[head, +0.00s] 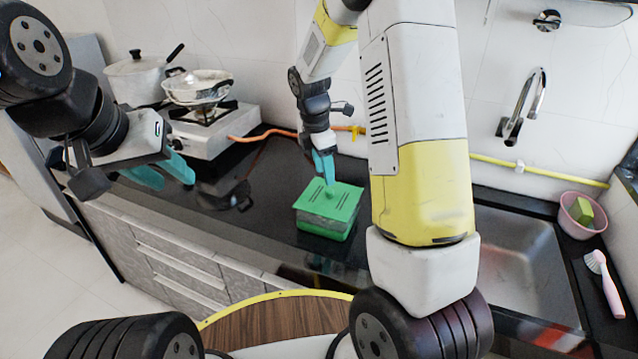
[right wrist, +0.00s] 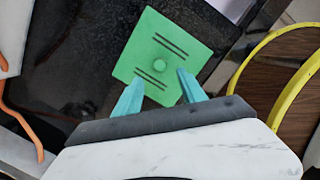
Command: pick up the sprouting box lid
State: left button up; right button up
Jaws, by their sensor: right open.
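The sprouting box (head: 326,229) stands on the black counter, with its green lid (head: 345,196) on top. The lid is square, with slots and a round knob in the middle. In the right wrist view the lid (right wrist: 163,40) and its knob show just ahead of the fingertips. My right gripper (head: 325,178) points down over the lid; in its wrist view (right wrist: 158,88) its teal fingers are apart, one on each side, with nothing seen between them but the lid below. My left gripper (head: 178,172) is away to the left, its two teal fingers apart and empty.
A stove (head: 212,128) with a pan (head: 198,86) and a white pot (head: 138,78) stands at the back left. The sink (head: 520,255) is at right, with a pink basin (head: 568,222) and a brush (head: 604,283) beyond. An orange hose runs along the wall.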

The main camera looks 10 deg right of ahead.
aim_at(330, 190)
jog(key=f, duration=0.2)
jog(key=d+f, duration=0.1)
jog(key=f, duration=0.3)
jog(key=shift+w+d+f, duration=0.1)
jog(key=shift+d+f, duration=0.15)
jog(key=shift+c, duration=0.5)
grip_shut()
